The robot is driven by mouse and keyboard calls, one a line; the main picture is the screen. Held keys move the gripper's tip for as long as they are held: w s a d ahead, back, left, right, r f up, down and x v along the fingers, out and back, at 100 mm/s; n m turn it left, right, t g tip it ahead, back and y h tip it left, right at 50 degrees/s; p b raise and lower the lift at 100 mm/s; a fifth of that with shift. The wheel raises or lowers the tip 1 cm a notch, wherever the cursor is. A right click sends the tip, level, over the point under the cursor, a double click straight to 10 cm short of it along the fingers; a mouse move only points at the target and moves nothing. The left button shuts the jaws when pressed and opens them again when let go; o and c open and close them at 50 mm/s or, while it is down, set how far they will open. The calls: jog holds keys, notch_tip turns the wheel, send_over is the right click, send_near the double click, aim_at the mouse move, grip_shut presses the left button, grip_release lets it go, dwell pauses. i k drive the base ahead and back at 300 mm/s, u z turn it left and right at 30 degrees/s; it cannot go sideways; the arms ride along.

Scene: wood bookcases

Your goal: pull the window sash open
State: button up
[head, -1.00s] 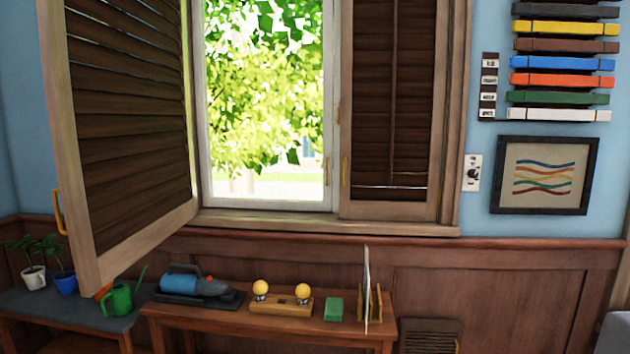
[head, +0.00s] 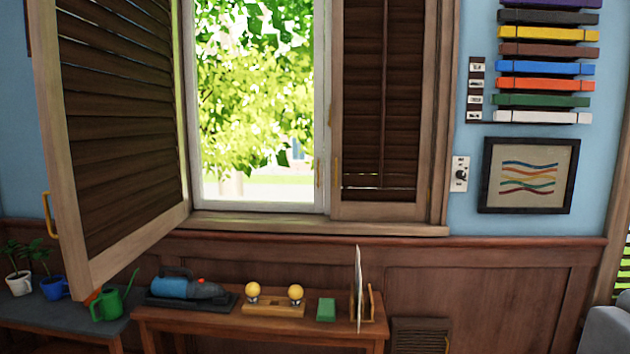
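The window sash (head: 208,207) is a white-framed pane in the middle of the head view, with bright green leaves showing through its glass. It looks shut in its frame. A small yellowish handle (head: 319,172) sits low on its right side. The left louvered shutter (head: 118,120) is swung out into the room and has a yellow handle (head: 50,214) on its free edge. The right louvered shutter (head: 378,110) lies flat in the window opening, beside the sash. My gripper is not in view.
A wooden bench (head: 290,328) below the window holds a blue handheld vacuum (head: 185,287), two yellow knobs on a block, a green block and an upright rack. A grey-topped table (head: 50,313) with plants and a green watering can (head: 112,302) stands left. A framed picture (head: 528,175) hangs right.

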aim_at(200, 203)
jog(key=i, duration=0.9)
